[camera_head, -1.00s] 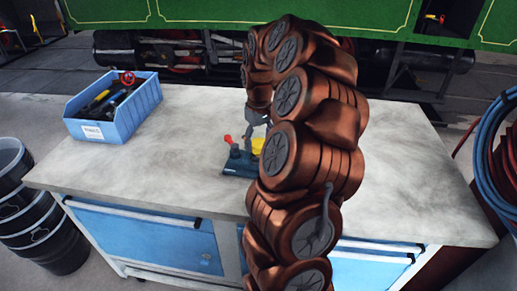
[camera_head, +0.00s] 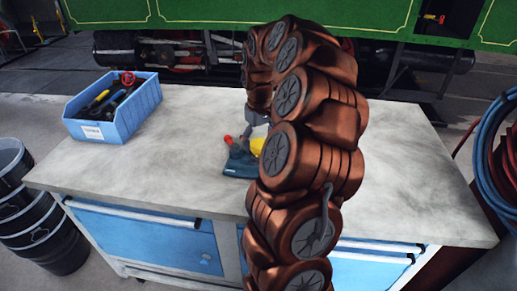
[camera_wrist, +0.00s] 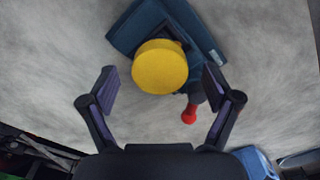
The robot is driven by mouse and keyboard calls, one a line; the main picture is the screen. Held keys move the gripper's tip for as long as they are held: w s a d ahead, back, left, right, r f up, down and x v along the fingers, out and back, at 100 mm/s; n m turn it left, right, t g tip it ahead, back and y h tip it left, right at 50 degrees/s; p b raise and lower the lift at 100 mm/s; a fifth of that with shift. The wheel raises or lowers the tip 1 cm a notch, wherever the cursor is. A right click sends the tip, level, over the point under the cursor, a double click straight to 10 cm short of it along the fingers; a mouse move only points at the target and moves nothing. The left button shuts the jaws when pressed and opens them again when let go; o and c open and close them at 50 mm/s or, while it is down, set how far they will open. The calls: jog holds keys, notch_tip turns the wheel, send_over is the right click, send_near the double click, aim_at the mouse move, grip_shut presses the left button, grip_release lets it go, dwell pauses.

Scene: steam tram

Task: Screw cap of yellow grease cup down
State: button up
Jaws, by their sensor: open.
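The yellow grease cup's cap (camera_wrist: 160,66) is round and sits on a dark blue base block (camera_wrist: 207,32) on the bench. In the head view the yellow cap (camera_head: 257,147) shows partly behind my arm, on the base (camera_head: 238,166). A red-knobbed lever (camera_wrist: 189,113) stands out from the same base. My gripper (camera_wrist: 160,84) is open and empty, with one finger left and one right of the cap in the wrist view, both apart from it. In the head view my gripper (camera_head: 256,128) is above the base and mostly hidden by my arm.
The grey workbench top (camera_head: 190,120) is clear around the base. A blue bin (camera_head: 130,118) with tools stands at the back left. Black buckets (camera_head: 45,220) stand on the floor at left, and coiled hoses (camera_head: 495,150) hang at right. A green tram (camera_head: 260,12) is behind.

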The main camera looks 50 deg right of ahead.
jog(key=shift+o, duration=0.7)
jog(key=shift+r, duration=0.15)
jog(key=shift+r+p, duration=0.65)
jog(key=shift+r, duration=1.75)
jog(key=shift+c, duration=0.4)
